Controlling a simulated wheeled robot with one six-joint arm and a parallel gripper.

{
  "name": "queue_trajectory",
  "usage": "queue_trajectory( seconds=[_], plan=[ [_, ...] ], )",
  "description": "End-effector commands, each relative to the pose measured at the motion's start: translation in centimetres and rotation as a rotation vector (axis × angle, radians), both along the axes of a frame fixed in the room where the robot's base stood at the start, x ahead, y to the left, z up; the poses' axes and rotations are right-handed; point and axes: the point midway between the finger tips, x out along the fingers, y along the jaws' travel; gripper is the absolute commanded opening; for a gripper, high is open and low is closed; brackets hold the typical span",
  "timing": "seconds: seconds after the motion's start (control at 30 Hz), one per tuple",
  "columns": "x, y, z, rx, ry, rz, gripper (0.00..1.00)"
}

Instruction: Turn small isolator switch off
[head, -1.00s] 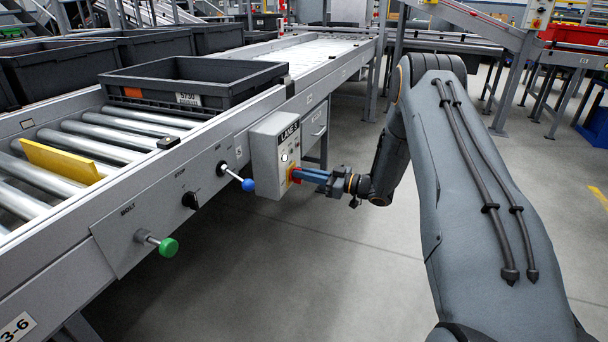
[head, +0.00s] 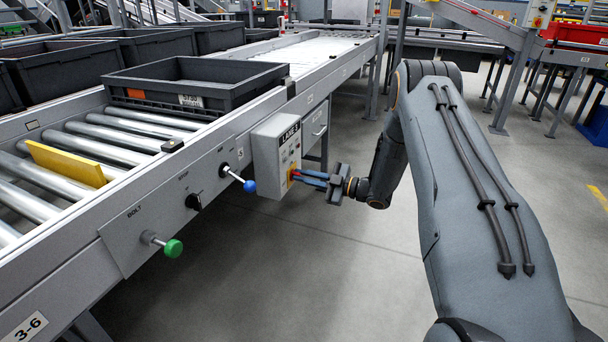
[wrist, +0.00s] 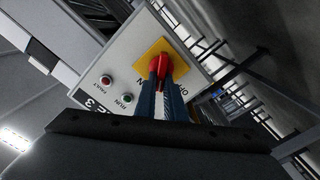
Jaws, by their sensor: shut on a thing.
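The small isolator switch has a red handle (wrist: 161,64) on a yellow plate (wrist: 148,52). It is on the front of a light grey control box (head: 276,152) marked LANE 3. In the head view the switch is small and partly covered by my gripper (head: 297,176), which reaches it from the right. In the wrist view my gripper (wrist: 161,82) has its blue fingers shut on the red handle, one on each side. The fingers hide part of the handle, and I cannot read its pointed position.
A red fault lamp (wrist: 106,80) and green run lamp (wrist: 127,98) sit beside the switch. Floor right of the box is clear.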

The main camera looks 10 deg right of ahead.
Motion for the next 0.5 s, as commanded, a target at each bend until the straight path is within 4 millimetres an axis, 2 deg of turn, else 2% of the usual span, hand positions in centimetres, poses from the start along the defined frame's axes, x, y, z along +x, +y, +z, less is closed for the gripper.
queue_trajectory(
  seconds=[0.5],
  plan=[
    [-0.41, 0.24, -0.61, -0.287, -0.393, 0.000, 0.00]
  ],
)
